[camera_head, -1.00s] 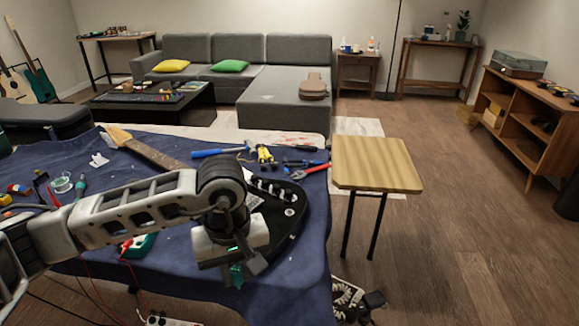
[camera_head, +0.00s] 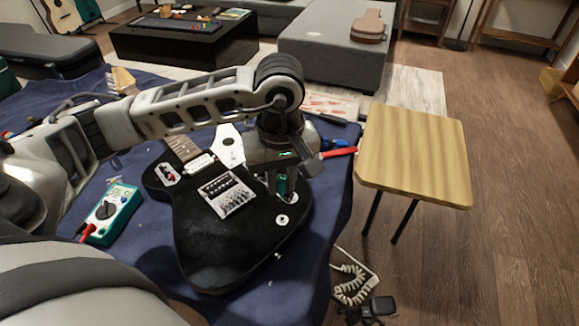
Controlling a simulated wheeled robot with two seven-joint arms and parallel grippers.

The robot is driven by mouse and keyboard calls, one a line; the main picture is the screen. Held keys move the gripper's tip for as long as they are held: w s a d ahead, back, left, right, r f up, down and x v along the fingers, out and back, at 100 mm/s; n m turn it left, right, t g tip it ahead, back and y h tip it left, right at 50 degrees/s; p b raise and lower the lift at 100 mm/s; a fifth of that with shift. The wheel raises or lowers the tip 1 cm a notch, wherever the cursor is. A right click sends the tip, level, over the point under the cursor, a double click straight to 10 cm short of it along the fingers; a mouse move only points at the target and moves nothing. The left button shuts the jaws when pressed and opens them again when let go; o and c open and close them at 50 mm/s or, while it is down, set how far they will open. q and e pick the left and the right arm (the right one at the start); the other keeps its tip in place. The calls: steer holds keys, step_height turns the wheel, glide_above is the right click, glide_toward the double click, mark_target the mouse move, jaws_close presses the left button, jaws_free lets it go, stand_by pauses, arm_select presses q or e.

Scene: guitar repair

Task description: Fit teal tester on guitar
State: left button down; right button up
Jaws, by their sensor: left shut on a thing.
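The black electric guitar (camera_head: 225,245) lies on the blue cloth, its pickups, bridge and white knobs facing up. My left gripper (camera_head: 283,174) reaches in from the left and points down over the right part of the guitar body. It is shut on a small teal piece, which I take as the teal tester (camera_head: 285,186). The piece is partly hidden by the fingers, and I cannot tell whether it touches the guitar. A white knob (camera_head: 282,219) sits just below it in the picture. My right gripper is not in view.
A teal multimeter (camera_head: 112,213) with a red lead lies left of the guitar. A red-handled tool (camera_head: 338,153) lies behind my gripper. A wooden stool (camera_head: 415,155) stands right of the table. A coiled white cord (camera_head: 352,282) shows below the table's right edge.

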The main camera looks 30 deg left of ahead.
arm_select(q)
steer(key=shift+s+f+b, duration=0.15)
steer(key=shift+f+b, duration=0.2)
steer(key=shift+f, duration=0.8)
steer(key=shift+f+b, duration=1)
steer(key=shift+f, duration=0.45)
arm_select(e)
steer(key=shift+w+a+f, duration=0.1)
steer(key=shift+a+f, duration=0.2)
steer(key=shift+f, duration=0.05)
arm_select(q)
steer(key=shift+f, duration=0.1)
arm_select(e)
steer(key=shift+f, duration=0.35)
arm_select(q)
steer(key=shift+f+b, duration=0.15)
steer(key=shift+b, duration=0.3)
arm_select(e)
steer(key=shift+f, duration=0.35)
arm_select(q)
steer(key=shift+f, duration=0.1)
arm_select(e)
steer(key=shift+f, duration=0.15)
arm_select(q)
steer(key=shift+b, duration=0.5)
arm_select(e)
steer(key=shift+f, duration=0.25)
